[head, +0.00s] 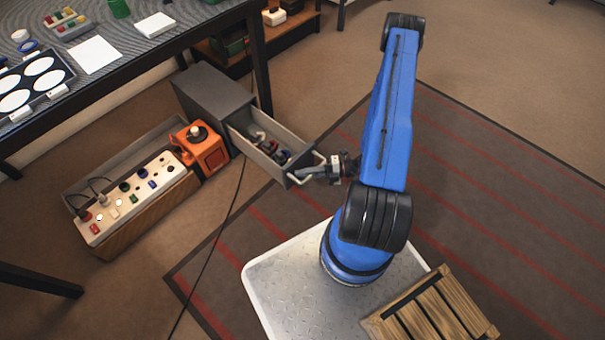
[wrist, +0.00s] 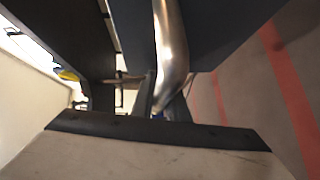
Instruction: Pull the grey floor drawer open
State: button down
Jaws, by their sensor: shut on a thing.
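The grey floor drawer (head: 268,143) stands partly out of its grey cabinet (head: 212,92) on the floor, with several small parts lying inside. A pale bar handle (head: 308,171) is on its front. My gripper (head: 315,172) is at that handle, shut on it, at the end of my blue arm. In the wrist view the handle (wrist: 170,45) shows as a shiny metal bar close to the lens, running from the top edge down to the jaws. The fingertips are partly hidden there by the bar and the gripper body.
An orange box (head: 203,150) and a long panel with knobs and sockets (head: 140,195) stand left of the drawer. A dark table (head: 140,62) is behind them. A black cable (head: 232,210) crosses the floor. The striped mat (head: 480,190) has free room to the right.

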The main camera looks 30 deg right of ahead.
jog(key=shift+d, duration=0.1)
jog(key=c, duration=1.7)
grip_release()
jog(key=shift+d, duration=0.1)
jog(key=v, duration=1.7)
jog(key=shift+s, duration=0.1)
jog(key=shift+d+r, duration=0.1)
